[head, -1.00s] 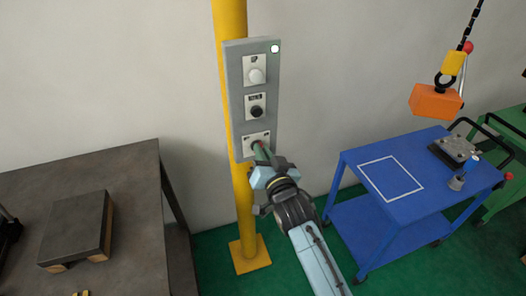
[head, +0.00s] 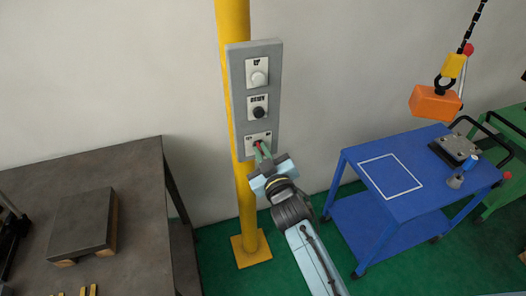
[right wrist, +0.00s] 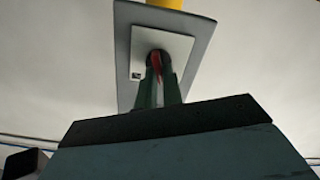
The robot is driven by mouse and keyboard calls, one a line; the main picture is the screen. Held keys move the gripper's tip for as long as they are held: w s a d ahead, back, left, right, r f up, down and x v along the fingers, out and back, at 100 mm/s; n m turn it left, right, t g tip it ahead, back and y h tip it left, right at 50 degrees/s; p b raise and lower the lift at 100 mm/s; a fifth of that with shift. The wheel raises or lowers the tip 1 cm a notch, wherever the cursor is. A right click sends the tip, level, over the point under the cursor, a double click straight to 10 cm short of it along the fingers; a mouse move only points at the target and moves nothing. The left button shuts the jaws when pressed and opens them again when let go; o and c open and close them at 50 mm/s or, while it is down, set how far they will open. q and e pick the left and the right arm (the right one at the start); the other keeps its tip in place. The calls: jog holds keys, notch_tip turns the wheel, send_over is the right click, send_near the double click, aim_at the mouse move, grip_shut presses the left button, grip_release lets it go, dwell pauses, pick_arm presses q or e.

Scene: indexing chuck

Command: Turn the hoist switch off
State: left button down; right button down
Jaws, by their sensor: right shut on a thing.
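The grey control panel (head: 236,90) is mounted on a yellow post. It carries a white knob (head: 259,78) at the top, a black knob (head: 259,112) in the middle and a switch plate (head: 249,140) at the bottom. My right gripper (head: 262,152) reaches to the bottom plate. In the right wrist view its green fingers (right wrist: 160,88) are shut on the red switch lever (right wrist: 156,64), which stands in a dark round collar on the white plate. The fingers hide much of the lever. No lit lamp shows on the panel. My left gripper is not in view.
A dark table (head: 130,220) with a thick block (head: 84,226) stands at left. A blue cart (head: 405,205) with a white outlined square stands at right. An orange block (head: 434,104) hangs above it from the hoist hook and chain. Wall space around the panel is clear.

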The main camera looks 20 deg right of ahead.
jog(key=shift+n, duration=0.5)
jog(key=c, duration=1.5)
grip_release()
jog(key=shift+c, duration=0.2)
jog(key=s+b, duration=0.1)
jog(key=s, duration=1.2)
jog(key=shift+s+d, duration=0.2)
